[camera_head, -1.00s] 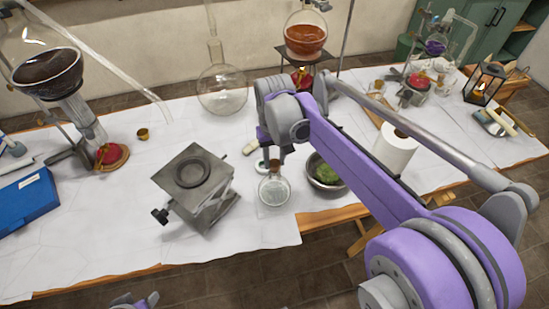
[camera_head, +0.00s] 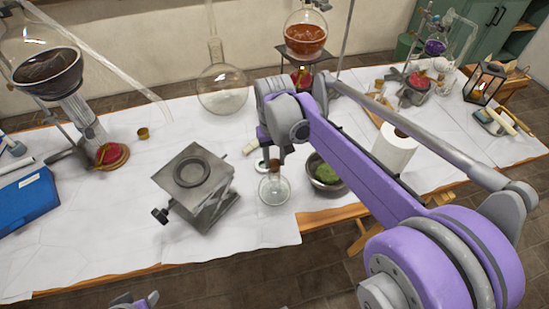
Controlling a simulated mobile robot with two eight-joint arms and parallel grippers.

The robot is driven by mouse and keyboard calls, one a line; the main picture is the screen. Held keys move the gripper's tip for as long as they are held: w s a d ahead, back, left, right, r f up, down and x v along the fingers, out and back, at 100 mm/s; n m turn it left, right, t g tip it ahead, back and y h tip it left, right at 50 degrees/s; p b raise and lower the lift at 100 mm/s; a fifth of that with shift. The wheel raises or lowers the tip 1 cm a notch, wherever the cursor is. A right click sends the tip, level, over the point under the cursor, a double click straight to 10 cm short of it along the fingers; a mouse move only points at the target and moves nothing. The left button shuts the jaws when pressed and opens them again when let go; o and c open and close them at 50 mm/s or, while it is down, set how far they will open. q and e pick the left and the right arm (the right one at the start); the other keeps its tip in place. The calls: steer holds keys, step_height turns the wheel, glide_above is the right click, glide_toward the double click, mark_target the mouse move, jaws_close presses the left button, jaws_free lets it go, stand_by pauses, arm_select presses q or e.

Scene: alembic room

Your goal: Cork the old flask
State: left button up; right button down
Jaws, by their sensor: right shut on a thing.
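The old flask (camera_head: 274,192), a small round clear glass vessel, stands upright on the white paper near the table's front edge, right of the metal lab jack. My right gripper (camera_head: 275,153) points down directly above its neck. It is shut on a small brown thing, apparently the cork (camera_head: 274,166), at the flask's mouth. The gripper and arm partly hide this spot, so I cannot tell whether the cork sits in the neck or just over it. A small part of my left gripper (camera_head: 135,302) shows at the bottom edge, its jaws unclear.
The lab jack (camera_head: 192,174) stands left of the flask. A dark bowl with green stuff (camera_head: 326,174) is close on the right, beside a paper roll (camera_head: 396,148). A large round flask (camera_head: 222,92) stands behind. Bare paper lies front left.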

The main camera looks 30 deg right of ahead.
mark_target(275, 163)
arm_select(q)
steer(key=shift+f, duration=0.2)
arm_select(e)
steer(key=shift+f, duration=0.45)
stand_by(1.1)
arm_select(q)
steer(key=shift+s, duration=0.1)
arm_select(e)
steer(key=shift+c, duration=0.2)
jaws_free()
stand_by(0.5)
steer(key=shift+r+p, duration=2)
steer(key=shift+r, duration=1.55)
arm_select(q)
steer(key=r, duration=0.1)
steer(key=w+r, duration=0.1)
steer(key=r, duration=0.3)
steer(key=shift+w+r, duration=0.25)
steer(key=shift+w, duration=0.1)
